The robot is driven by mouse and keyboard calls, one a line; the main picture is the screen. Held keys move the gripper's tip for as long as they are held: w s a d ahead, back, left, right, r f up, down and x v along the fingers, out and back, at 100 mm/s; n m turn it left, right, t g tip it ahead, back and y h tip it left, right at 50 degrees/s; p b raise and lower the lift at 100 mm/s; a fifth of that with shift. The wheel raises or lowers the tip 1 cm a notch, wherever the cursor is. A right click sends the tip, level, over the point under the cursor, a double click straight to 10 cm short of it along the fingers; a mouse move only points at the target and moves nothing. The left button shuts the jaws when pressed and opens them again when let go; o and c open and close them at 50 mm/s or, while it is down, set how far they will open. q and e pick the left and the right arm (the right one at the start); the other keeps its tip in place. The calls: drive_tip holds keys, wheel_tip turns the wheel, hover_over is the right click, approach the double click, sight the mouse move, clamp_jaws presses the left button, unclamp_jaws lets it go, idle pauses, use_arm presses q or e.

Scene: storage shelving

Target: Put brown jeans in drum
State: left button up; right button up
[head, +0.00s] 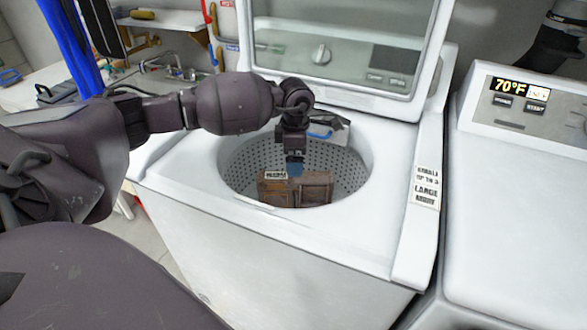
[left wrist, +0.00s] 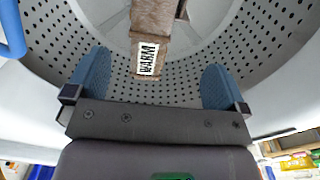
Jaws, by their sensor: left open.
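The brown jeans (head: 313,190) look like a folded, boxy brown bundle inside the washer drum (head: 349,172), at its near side. A white label on the bundle reads WARM in the left wrist view, where the brown bundle (left wrist: 152,22) shows at top centre. My left gripper (head: 295,168) reaches down into the drum mouth, just above and behind the bundle. Whether the bundle rests on the drum floor is hard to tell. My right gripper is not in view.
The washer lid (head: 330,65) stands raised behind the drum. A grey item with a blue handle (head: 321,132) sits at the back rim, close to my gripper. A second white machine (head: 520,190) stands at the right. A cluttered counter (head: 150,85) lies at the back left.

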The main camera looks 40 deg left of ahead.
use_arm(q)
drive_tip(key=shift+r, duration=1.25)
